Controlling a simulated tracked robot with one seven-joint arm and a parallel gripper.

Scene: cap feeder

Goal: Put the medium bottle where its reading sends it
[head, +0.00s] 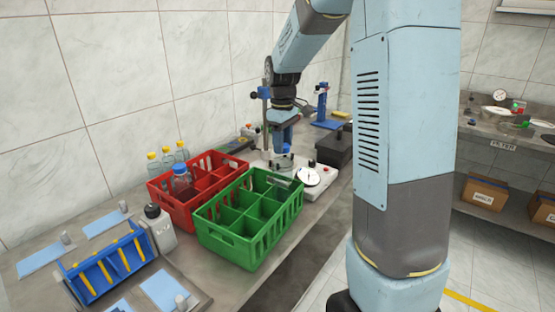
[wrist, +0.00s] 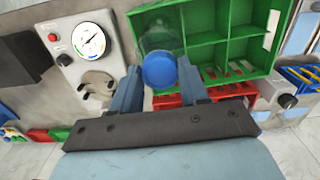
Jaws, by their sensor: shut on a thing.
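My gripper (head: 284,146) is shut on a clear bottle with a blue cap (wrist: 160,70). The bottle's clear body (wrist: 158,32) shows between the fingers in the wrist view, beside the green crate. In the head view the held bottle (head: 284,162) is near the white dial unit (head: 318,184), just behind the green crate (head: 249,265); I cannot tell whether it touches anything below. The dial (wrist: 90,41) has a dark needle, its reading too small to make out. The red crate (head: 172,213) holds another blue-capped bottle (head: 181,180). The green crate's visible compartments look empty.
Several yellow-capped bottles (head: 167,157) stand behind the red crate. A dark box (head: 334,150) and a blue stand (head: 323,105) are farther back.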

